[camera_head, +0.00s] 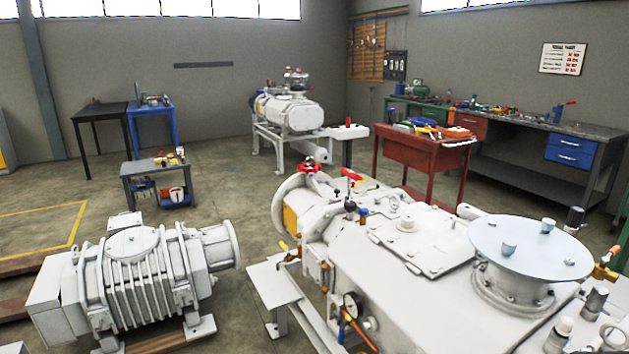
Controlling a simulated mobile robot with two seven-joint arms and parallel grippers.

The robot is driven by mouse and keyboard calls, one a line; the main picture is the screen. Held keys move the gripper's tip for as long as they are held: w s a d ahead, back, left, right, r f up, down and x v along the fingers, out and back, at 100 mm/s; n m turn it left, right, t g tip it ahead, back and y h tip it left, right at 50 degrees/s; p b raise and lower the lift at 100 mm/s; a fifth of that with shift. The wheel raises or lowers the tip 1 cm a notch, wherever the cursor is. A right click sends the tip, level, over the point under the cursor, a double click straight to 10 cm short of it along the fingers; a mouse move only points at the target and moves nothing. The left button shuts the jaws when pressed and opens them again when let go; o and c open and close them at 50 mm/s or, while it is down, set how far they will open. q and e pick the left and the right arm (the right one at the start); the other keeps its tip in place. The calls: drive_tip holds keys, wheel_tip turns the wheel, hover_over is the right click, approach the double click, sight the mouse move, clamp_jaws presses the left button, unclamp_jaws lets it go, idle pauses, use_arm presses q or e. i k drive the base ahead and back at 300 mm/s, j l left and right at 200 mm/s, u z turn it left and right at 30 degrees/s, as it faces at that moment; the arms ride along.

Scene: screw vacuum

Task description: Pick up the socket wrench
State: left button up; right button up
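I cannot make out the socket wrench for certain at this distance. A red tool cart (407,152) stands right of centre, with several small red, yellow and blue items on its top, too small to tell apart. More small tools (490,108) lie on the long workbench behind it, also too small to identify. The large white vacuum machine (440,285) fills the right foreground, with red and orange handles and a gauge on it. Neither of my grippers shows in the head view.
A grey ribbed pump (140,270) stands at the left front. A small grey cart (158,168), a blue table (152,108) and a black table (103,112) stand behind it. Another white machine (288,110) stands at the back. Open floor (225,180) lies in the middle.

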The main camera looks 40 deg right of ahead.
sight(347, 172)
drive_tip(key=i+z, duration=0.45)
drive_tip(key=i, duration=0.65)
drive_tip(key=i+u, duration=0.15)
drive_tip(key=i, duration=1.05)
drive_tip(key=i+u, duration=0.4)
drive_tip(key=i+l+u, duration=0.15)
drive_tip(key=u, duration=6.8)
